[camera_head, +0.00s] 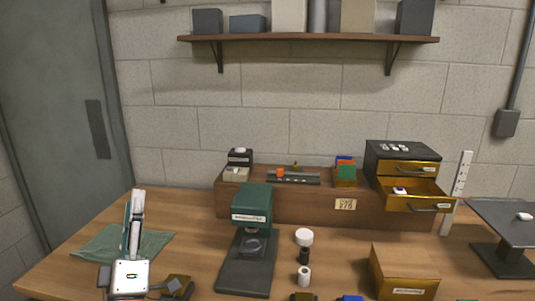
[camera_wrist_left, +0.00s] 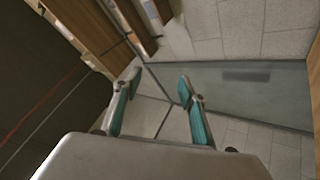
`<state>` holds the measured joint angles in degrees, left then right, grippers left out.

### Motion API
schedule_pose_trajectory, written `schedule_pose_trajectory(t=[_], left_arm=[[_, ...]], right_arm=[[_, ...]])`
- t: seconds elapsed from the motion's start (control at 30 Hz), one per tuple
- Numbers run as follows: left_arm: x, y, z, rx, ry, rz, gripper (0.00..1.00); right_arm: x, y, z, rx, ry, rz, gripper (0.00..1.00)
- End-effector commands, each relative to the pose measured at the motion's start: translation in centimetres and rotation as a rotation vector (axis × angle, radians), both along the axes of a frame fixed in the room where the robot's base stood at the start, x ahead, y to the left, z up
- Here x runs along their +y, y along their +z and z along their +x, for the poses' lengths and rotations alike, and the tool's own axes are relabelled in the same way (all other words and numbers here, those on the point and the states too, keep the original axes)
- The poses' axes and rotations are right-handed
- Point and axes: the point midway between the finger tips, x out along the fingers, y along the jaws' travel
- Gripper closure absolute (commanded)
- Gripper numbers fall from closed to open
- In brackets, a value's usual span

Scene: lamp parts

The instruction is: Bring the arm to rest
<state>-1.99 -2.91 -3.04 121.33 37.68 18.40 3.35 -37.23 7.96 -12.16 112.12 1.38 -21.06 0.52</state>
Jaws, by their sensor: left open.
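My left gripper (camera_head: 138,195) is at the left of the workbench, its fingers showing in front of a green cloth (camera_head: 155,245). In the left wrist view my left gripper (camera_wrist_left: 160,84) has its two teal-padded fingers apart, with nothing between them. My right gripper is not in either view.
A green and black press-like device (camera_head: 252,203) stands mid-bench. Right of it are a white round part (camera_head: 304,237) and small cylinders (camera_head: 304,275). An open brass drawer (camera_head: 415,198) juts out at the right. A yellow box (camera_head: 403,275) stands near the front.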

Motion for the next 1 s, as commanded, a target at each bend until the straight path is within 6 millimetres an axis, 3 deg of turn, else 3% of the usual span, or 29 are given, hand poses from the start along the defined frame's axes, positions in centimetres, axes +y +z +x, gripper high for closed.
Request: schedule_pose_trajectory(t=[0.1, 0.2, 0.3, 0.4, 0.6, 0.7, 1.0], left_arm=[[-4.0, -4.0, 0.2, 0.182, -0.026, 0.269, 0.58], [-6.6, -8.3, -0.1, 0.340, -0.044, 0.491, 0.58], [-8.1, -13.4, -1.0, 0.505, -0.058, 0.711, 0.58], [-8.4, -18.7, -2.7, 0.676, -0.070, 0.925, 0.58], [-5.5, -28.3, -8.5, 1.024, -0.080, 1.327, 0.58], [-3.4, -31.1, -11.4, 1.164, -0.080, 1.475, 0.58], [1.9, -34.8, -17.9, 1.440, -0.074, 1.740, 0.58]], right_arm=[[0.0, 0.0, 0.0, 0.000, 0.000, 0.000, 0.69], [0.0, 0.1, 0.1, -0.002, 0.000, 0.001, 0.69], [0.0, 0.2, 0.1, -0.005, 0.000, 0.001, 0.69], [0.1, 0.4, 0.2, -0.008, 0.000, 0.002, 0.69], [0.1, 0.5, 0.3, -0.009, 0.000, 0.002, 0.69], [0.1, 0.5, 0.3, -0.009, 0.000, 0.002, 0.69], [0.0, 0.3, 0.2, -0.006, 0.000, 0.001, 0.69]])
